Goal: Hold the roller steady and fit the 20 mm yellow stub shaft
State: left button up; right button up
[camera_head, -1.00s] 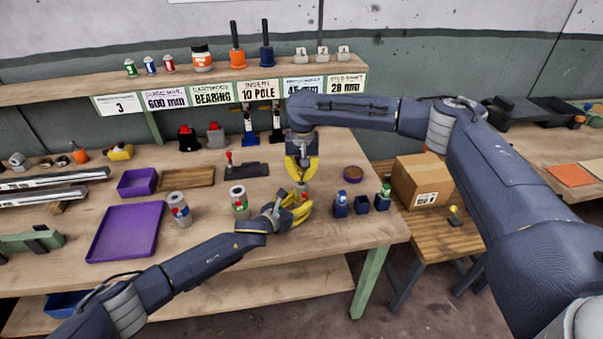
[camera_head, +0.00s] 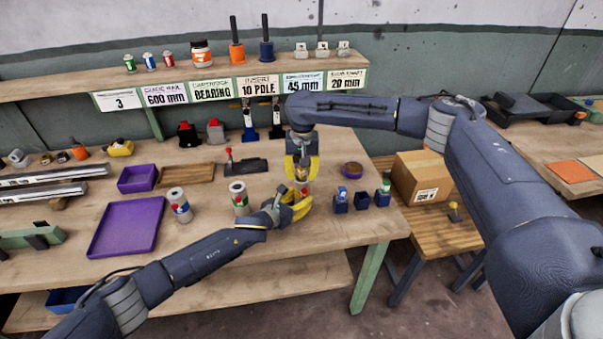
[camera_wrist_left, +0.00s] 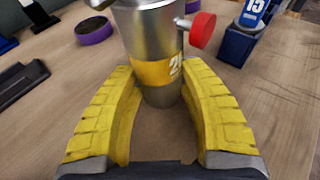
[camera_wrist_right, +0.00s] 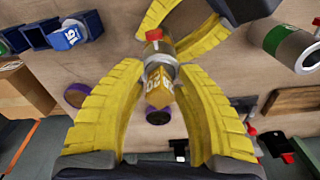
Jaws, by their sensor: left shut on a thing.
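The yellow stub shaft marked 20 (camera_wrist_right: 160,92) shows between the fingers of my right gripper (camera_wrist_right: 163,70). In the head view my right gripper (camera_head: 302,170) points down above the bench, with its fingers on both sides of the piece. My left gripper (camera_head: 296,205) comes in from the left, shut on the metal roller assembly. In the left wrist view a metal cylinder (camera_wrist_left: 148,30) stands between the left fingers, with a yellow band marked 2 and a red knob (camera_wrist_left: 203,30) at its side. Contact between shaft and roller is hidden, and I cannot tell the right grip.
Two metal cans (camera_head: 239,198) (camera_head: 179,205) stand left of the grippers. Small blue holders (camera_head: 362,202) stand to the right, the middle one empty. A purple tray (camera_head: 125,228) lies at left. A black fixture (camera_head: 245,165) sits behind. A cardboard box (camera_head: 422,178) stands at right.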

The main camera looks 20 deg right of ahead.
jog(key=r, duration=1.2)
jog(key=shift+s, duration=0.25)
pick_arm(q)
jog(key=o, duration=0.9)
jog(key=shift+o, duration=0.2)
jog(key=shift+a, duration=0.1)
